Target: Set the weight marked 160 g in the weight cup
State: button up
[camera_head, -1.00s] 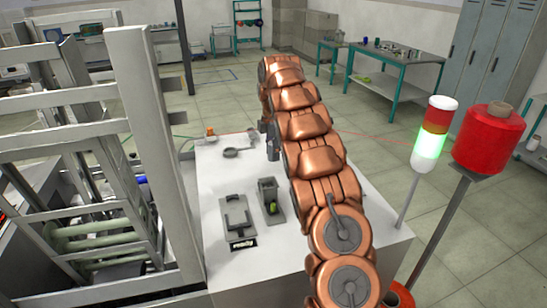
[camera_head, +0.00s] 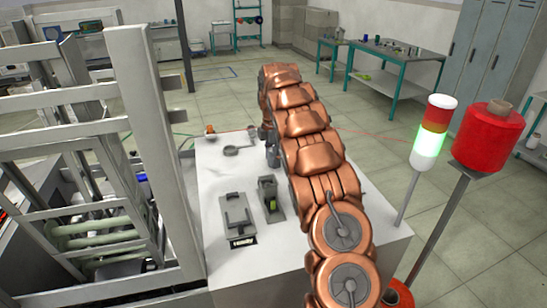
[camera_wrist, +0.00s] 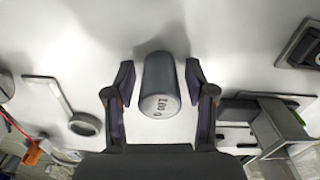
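A dark grey cylinder weight (camera_wrist: 158,82) is in the middle of the wrist view. My gripper (camera_wrist: 160,70) is open, with one finger on each side of the weight and a visible gap on both sides. In the head view, my arm hides most of my gripper and the weight.
A metal frame (camera_head: 150,120) stands at the left. A signal lamp (camera_head: 434,130) and red spool (camera_head: 489,140) are at the right.

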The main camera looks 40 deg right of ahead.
jog(key=shift+r+p, duration=0.15)
jog(key=shift+p, duration=0.55)
jog(key=shift+b, duration=0.4)
jog(key=shift+w+r+b, duration=0.2)
jog(key=shift+r+b, duration=1.15)
jog(key=shift+r, duration=0.95)
jog(key=shift+r+p, duration=0.55)
jog(key=shift+r, duration=0.9)
jog(key=shift+a, duration=0.1)
